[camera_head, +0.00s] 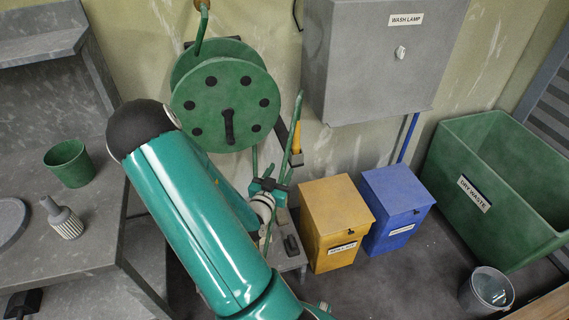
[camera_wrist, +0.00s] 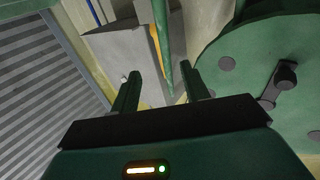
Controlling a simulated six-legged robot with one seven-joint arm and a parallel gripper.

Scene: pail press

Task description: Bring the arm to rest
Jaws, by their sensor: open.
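My teal arm (camera_head: 205,220) with its black rounded joint crosses the middle of the head view. It hides part of the bench edge and the floor. My gripper (camera_wrist: 163,76) is open in the wrist view, its two dark green fingers apart. I see nothing held between them. A green upright hose or rod (camera_wrist: 162,45) shows beyond the fingers; I cannot tell how far away it is. In the head view the gripper end is partly behind my arm, near the green hose reel (camera_head: 226,103). The reel also fills the right of the wrist view (camera_wrist: 262,75).
A grey wash lamp box (camera_head: 385,60) hangs on the wall. Below are a yellow bin (camera_head: 335,220), a blue bin (camera_head: 398,210) and a green dry waste crate (camera_head: 470,200). A clear pail (camera_head: 487,290) stands front right. The left bench holds a green cup (camera_head: 68,163) and a ribbed bottle (camera_head: 63,218).

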